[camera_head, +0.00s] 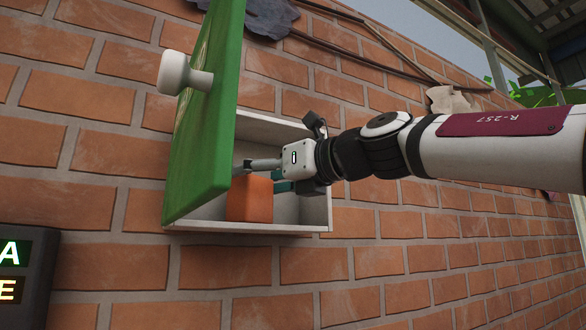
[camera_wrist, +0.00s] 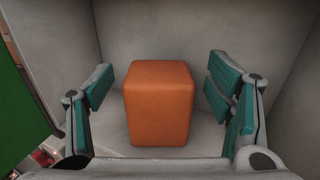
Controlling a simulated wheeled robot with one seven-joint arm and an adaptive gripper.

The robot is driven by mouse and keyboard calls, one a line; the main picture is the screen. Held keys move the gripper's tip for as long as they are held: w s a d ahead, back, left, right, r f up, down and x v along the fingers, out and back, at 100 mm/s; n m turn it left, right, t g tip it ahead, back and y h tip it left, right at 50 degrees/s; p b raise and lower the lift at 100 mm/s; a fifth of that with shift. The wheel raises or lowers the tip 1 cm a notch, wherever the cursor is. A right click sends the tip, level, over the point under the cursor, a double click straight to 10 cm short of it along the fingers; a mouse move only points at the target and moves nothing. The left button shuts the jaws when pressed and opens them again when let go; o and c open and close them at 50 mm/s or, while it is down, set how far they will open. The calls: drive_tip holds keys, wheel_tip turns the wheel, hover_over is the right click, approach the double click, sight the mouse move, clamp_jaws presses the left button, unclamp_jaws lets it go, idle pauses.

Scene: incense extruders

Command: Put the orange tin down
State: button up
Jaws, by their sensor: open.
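The orange tin (camera_head: 250,200) is a plain block with rounded edges. It stands upright on the floor of a white wall cabinet (camera_head: 322,228). My gripper (camera_head: 262,180) reaches into the cabinet from the right. In the wrist view, the orange tin (camera_wrist: 160,105) stands between the teal pads of my gripper (camera_wrist: 160,98). The pads are spread wide, with a gap on each side of the tin. The gripper is open and holds nothing. In the head view, the open door hides part of the cabinet.
The green cabinet door (camera_head: 207,120) stands open on the left, with a white knob (camera_head: 185,74) facing outward. It also shows at the left of the wrist view (camera_wrist: 22,110). The cabinet walls are close around my gripper. A dark lit sign (camera_head: 28,275) is at lower left.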

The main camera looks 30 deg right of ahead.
drive_tip(key=v, duration=0.9)
drive_tip(key=shift+s, duration=0.35)
drive_tip(key=shift+d, duration=0.1)
drive_tip(key=d+f+m+g+h, duration=0.1)
drive_tip(key=d+f+m+h, duration=0.3)
drive_tip(key=f+m, duration=0.85)
drive_tip(key=d+f+m+g+h, duration=0.1)
drive_tip(key=f+m+h, duration=0.6)
drive_tip(key=m, duration=1.1)
drive_tip(key=s+a+f+m+g+y, duration=0.1)
drive_tip(key=s+a+f+m+g, duration=0.2)
drive_tip(key=f, duration=0.5)
drive_tip(key=s+a+f+m+g+y, duration=0.1)
drive_tip(key=s+a+f+m+g, duration=0.2)
drive_tip(key=s+f, duration=0.3)
drive_tip(key=s+a+f+m+g+y, duration=0.2)
drive_tip(key=s+a+f+m+g, duration=0.1)
drive_tip(key=f, duration=0.9)
drive_tip(key=shift+s+a+m+g, duration=0.3)
drive_tip(key=shift+s+m+g, duration=0.2)
drive_tip(key=shift+s, duration=0.6)
